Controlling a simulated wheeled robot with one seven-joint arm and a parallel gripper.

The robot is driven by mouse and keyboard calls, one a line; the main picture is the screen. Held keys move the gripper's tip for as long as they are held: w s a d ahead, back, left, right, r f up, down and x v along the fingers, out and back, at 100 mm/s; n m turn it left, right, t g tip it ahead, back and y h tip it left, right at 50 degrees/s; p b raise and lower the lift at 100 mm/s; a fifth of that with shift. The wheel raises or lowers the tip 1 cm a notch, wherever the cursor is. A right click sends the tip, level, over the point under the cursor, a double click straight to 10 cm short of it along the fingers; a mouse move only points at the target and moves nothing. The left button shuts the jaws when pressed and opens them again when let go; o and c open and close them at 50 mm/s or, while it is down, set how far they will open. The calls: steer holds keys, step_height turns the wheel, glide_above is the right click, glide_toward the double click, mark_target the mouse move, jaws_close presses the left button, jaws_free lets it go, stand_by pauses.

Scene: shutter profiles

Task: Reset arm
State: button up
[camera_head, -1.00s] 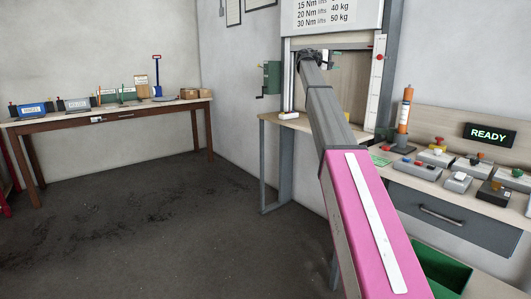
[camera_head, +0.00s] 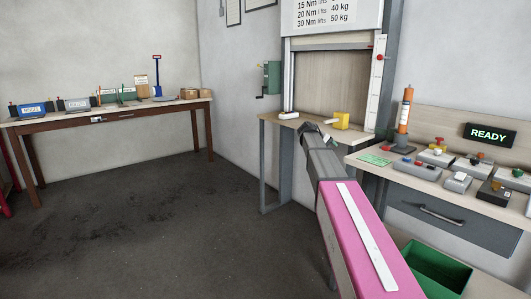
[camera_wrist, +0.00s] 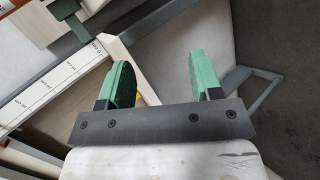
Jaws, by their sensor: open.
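My gripper (camera_wrist: 160,78) shows in the wrist view as two green fingers standing wide apart on a dark bar, with nothing between them. In the head view my dark wrist end (camera_head: 318,132) is low in front of the shutter bench, and the fingers are hard to make out there. The shutter frame (camera_head: 288,80) stands behind it, its opening clear of my arm. A yellow block (camera_head: 341,120) sits on the bench (camera_head: 268,119) just beyond my wrist.
A side bench at right holds an orange cylinder (camera_head: 404,112), several small switch boxes and a READY display (camera_head: 489,134). A green bin (camera_head: 440,268) stands below. A wooden table (camera_head: 110,119) is at far left. The floor between is clear.

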steer(key=s+a+f+m+g+y, duration=0.1)
steer(key=s+a+f+y, duration=0.15)
steer(key=s+f, duration=0.75)
steer(key=s+a+f+g+y, duration=0.1)
steer(key=s+a+f+y, duration=0.15)
steer(key=s+f, duration=0.75)
steer(key=s+a+f+m+g+y, duration=0.1)
steer(key=s+a+f+y, duration=0.1)
steer(key=s+f, duration=0.4)
steer(key=s+a+f+m+g+y, duration=0.1)
steer(key=s+a+f, duration=0.4)
steer(key=s, duration=0.8)
steer(key=shift+s+f+m+y, duration=0.25)
steer(key=shift+f+y, duration=0.25)
steer(key=shift+y, duration=0.3)
